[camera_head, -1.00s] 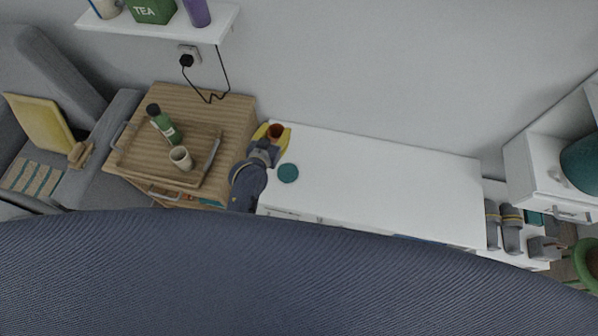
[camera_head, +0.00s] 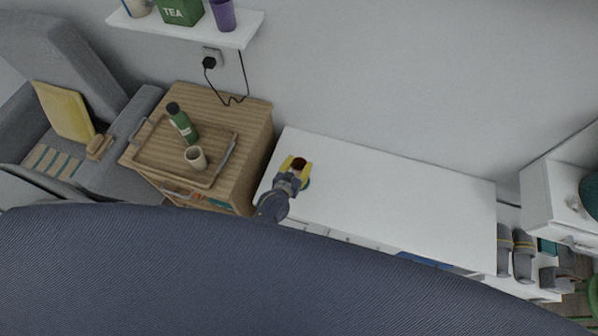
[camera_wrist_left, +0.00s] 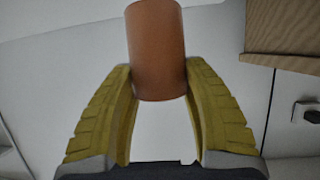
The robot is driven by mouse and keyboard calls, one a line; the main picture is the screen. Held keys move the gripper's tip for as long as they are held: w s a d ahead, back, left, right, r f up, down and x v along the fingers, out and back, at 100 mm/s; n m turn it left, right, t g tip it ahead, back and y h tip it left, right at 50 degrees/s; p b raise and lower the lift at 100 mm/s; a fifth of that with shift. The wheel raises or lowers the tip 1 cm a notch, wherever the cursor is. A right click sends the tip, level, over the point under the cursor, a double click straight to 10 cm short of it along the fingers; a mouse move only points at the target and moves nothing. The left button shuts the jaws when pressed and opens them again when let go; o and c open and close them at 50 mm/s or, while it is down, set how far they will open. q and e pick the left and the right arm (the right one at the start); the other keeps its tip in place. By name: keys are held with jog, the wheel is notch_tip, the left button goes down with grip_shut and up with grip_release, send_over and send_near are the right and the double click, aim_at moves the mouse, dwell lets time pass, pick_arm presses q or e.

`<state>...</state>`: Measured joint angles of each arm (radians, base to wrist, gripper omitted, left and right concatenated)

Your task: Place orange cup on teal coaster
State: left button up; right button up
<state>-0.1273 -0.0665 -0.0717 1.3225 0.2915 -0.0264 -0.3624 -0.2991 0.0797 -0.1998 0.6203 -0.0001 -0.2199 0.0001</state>
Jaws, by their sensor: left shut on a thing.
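The orange cup (camera_head: 299,163) is between the yellow fingers of my left gripper (camera_head: 296,167) over the left part of the white desk. In the left wrist view the cup (camera_wrist_left: 157,55) is held between both fingers (camera_wrist_left: 160,105), its side facing the camera. The teal coaster (camera_head: 307,184) shows only as a thin sliver beside the gripper; the gripper hides the rest. I cannot tell how high the cup is above the desk or coaster. My right gripper is not in view.
The white desk top (camera_head: 400,195) is clear to the right. A wooden cabinet (camera_head: 250,115) at left bears a tray (camera_head: 150,158) with a green bottle (camera_head: 182,125) and a beige cup (camera_head: 195,158). A wall shelf (camera_head: 240,32) is above.

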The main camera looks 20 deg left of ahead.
aim_at(297, 176)
pick_arm(q)
jog(key=shift+f, duration=2.7)
jog(key=shift+f, duration=0.15)
jog(key=o, duration=1.3)
jog(key=shift+c, duration=0.2)
jog(key=v, duration=1.2)
jog(key=s+a+f+m+g, duration=0.1)
jog(key=s+f+g, duration=0.5)
jog(key=s+f, duration=1)
jog(key=s+a+f+g, duration=0.3)
jog(key=s+f, duration=0.4)
jog(key=s, duration=0.4)
jog(key=s+a+f+m+g+y, duration=0.1)
jog(key=s+a+f+g, duration=0.2)
jog(key=s, duration=0.8)
notch_tip(297, 176, down, 4)
jog(key=shift+a+r+m, duration=0.1)
jog(key=shift+a+m, duration=0.2)
jog(key=shift+a, duration=0.8)
